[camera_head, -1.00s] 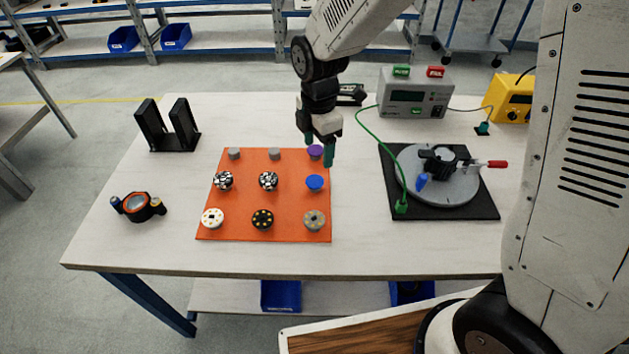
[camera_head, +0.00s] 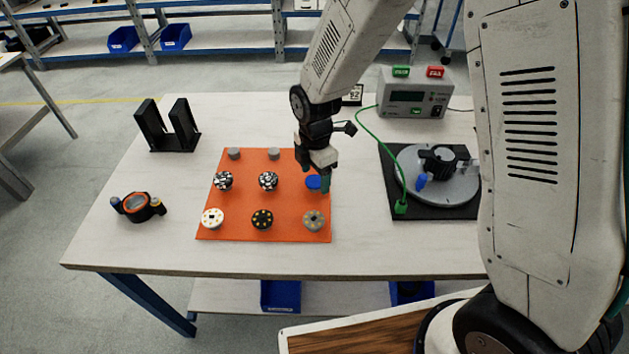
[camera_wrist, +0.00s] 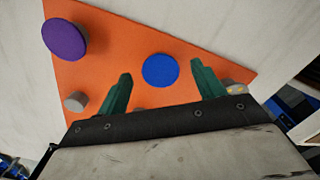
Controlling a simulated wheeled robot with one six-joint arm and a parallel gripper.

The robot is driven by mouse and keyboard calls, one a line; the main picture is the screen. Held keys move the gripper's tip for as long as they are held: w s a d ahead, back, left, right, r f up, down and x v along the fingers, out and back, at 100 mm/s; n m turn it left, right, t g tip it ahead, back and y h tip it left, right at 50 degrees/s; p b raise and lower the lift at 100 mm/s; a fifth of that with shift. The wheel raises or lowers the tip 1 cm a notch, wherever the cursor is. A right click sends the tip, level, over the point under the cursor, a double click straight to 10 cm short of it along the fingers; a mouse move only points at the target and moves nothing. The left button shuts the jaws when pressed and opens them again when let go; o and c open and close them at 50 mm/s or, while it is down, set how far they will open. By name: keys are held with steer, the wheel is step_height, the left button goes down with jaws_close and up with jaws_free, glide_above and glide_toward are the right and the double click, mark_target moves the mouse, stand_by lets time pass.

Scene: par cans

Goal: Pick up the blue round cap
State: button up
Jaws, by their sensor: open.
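The blue round cap (camera_head: 313,183) sits on the orange mat (camera_head: 240,200), near its right edge. In the wrist view the blue cap (camera_wrist: 160,69) lies between and slightly beyond my two green fingertips, with orange mat around it. My gripper (camera_head: 318,178) is open and points down at the cap. It also shows in the wrist view (camera_wrist: 161,75) with a wide gap between its fingers and nothing held. In the head view a finger partly covers the cap's right side. I cannot tell the exact height of the fingertips above the mat.
A purple cap (camera_wrist: 64,40) stands on the mat close by. Grey (camera_head: 234,153), speckled (camera_head: 268,181), black (camera_head: 262,219) and tan (camera_head: 314,221) parts share the mat. A grey disc fixture (camera_head: 440,185) stands to the right, a black bracket (camera_head: 168,128) at the back left.

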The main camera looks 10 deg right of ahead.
steer(key=shift+f, duration=0.25)
stand_by(0.3)
steer(key=c, duration=1.1)
